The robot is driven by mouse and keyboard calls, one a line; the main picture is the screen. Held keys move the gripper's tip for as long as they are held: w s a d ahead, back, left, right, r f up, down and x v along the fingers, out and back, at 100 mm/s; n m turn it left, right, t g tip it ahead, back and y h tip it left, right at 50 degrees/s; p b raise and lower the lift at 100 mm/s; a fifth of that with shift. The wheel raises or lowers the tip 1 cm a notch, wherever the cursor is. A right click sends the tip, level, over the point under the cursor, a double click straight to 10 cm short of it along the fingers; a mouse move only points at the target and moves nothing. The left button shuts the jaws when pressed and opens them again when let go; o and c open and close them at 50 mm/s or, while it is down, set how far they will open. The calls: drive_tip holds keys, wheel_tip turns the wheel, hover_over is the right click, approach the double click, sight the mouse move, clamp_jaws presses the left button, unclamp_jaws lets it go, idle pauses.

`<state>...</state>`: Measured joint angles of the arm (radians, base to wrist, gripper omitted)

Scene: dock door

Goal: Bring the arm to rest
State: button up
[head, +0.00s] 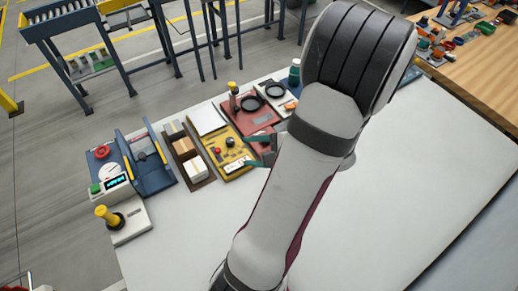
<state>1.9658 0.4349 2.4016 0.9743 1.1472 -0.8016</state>
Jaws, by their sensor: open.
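My arm (285,185) reaches up across the middle of the head view, over a white table. My gripper (256,151) shows only in part, at the left of the arm. Its two dark green fingers stand apart, with nothing seen between them. They appear over or near the right edge of a yellow tray (239,171). The height above the table is hard to tell. The rest of the gripper is hidden behind the arm.
On the white table (420,190) stand a blue device (146,161) with a lit display, a brown tray (203,183) with boxes, a red tray (245,107) and a yellow-knobbed block (127,224). The table's right side is clear. A wooden bench (470,75) holds small parts.

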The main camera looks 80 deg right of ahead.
drive_tip(key=v, duration=0.3)
drive_tip(key=shift+s+a, duration=0.1)
